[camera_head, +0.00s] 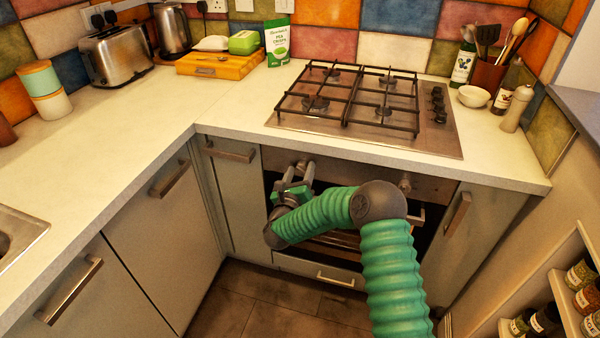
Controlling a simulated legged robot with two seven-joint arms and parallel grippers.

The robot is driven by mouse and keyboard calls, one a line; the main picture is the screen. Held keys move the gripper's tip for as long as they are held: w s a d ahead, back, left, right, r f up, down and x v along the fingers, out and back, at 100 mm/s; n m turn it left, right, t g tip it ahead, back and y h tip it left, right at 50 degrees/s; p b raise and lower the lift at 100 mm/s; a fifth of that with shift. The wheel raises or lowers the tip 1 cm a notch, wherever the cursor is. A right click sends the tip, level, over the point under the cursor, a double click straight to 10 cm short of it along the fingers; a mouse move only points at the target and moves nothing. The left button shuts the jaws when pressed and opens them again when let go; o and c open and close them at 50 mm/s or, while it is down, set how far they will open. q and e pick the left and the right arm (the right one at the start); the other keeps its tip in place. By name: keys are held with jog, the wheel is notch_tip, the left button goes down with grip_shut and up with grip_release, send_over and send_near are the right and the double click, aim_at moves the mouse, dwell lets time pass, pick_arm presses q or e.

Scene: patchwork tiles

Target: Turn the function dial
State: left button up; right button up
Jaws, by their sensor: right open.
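The oven's steel control panel (355,178) is set under the counter, below the hob. One dial (405,183) shows clear at the right of the panel. My right gripper (299,170) is at the left part of the panel, its two fingers apart and pointing at it. Another dial seems to sit between or just behind the fingertips, mostly hidden by them. I cannot tell whether the fingers touch it. Which dial is the function dial cannot be read. My green right arm comes up from the bottom and covers part of the oven front. My left gripper is out of view.
The gas hob (450,143) is on the counter above the oven. A drawer (320,272) is below the oven. Cabinet handles (230,151) and (457,213) stick out on both sides. A spice shelf (570,300) stands at the lower right.

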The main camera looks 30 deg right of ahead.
grip_shut()
jog(key=shift+n, duration=0.3)
jog(key=n+p, duration=0.1)
jog(key=n, duration=0.4)
jog(key=shift+a+p, duration=0.15)
jog(key=shift+p, duration=0.15)
jog(key=n+p, duration=0.1)
jog(key=n, duration=0.5)
jog(key=shift+w+a+f+g+p, duration=0.1)
jog(key=shift+g+p, duration=0.3)
jog(key=n+p, duration=0.1)
jog(key=n, duration=0.5)
jog(key=shift+a+f+g+p, duration=0.1)
jog(key=shift+f+g+p, duration=0.05)
jog(key=shift+g+p, duration=0.2)
jog(key=n+p, duration=0.1)
jog(key=n, duration=0.4)
jog(key=shift+f+p, duration=0.2)
jog(key=shift+p, duration=0.1)
jog(key=shift+n, duration=0.3)
